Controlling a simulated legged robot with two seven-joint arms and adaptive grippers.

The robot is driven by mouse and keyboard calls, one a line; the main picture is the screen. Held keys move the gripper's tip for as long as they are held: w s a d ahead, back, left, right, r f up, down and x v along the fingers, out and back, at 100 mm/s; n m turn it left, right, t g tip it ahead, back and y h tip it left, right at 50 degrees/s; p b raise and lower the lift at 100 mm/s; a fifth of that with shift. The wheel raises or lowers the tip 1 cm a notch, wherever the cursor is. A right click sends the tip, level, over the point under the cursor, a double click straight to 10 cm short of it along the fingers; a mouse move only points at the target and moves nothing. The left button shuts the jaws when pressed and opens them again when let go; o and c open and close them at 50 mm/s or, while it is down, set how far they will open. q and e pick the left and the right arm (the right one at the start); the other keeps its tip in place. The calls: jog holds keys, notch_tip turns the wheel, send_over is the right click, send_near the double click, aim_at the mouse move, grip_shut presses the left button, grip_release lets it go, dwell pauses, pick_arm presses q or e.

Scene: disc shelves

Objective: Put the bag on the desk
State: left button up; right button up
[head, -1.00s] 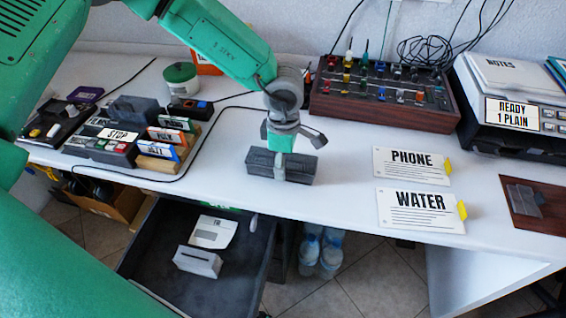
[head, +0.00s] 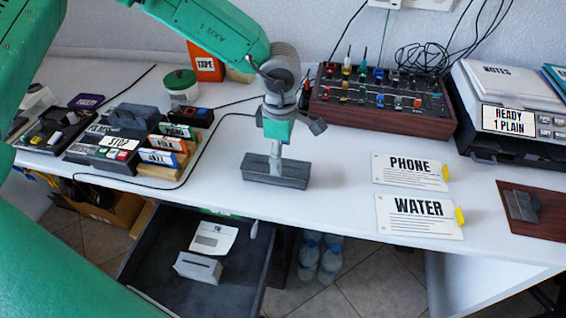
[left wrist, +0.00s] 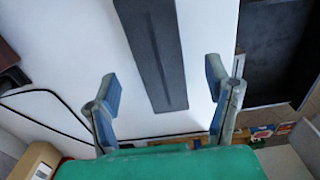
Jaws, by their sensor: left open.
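The bag (head: 295,174) appears to be the dark grey oblong block lying flat on the white desk (head: 335,190), near its front edge. My left gripper (head: 276,166) is above it, pointing down, and one grey finger shows in front of the bag's middle. In the left wrist view the bag (left wrist: 150,45) shows as a long dark strip beyond the spread fingers. My right gripper is not in view.
An open dark drawer (head: 150,255) holds a white box and paper below the desk edge. PHONE (head: 405,170) and WATER (head: 415,215) cards lie right. A mixer (head: 380,115) stands behind, and the label stand (head: 160,160) is left. Desk space beside the bag is clear.

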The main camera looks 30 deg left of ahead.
pick_arm(q)
jog(key=r, duration=0.2)
jog(key=a+r, duration=0.1)
jog(key=r, duration=0.2)
jog(key=shift+a+p, duration=0.1)
jog(key=shift+p, duration=0.3)
jog(key=shift+d+r, duration=0.55)
jog(key=shift+r, duration=0.1)
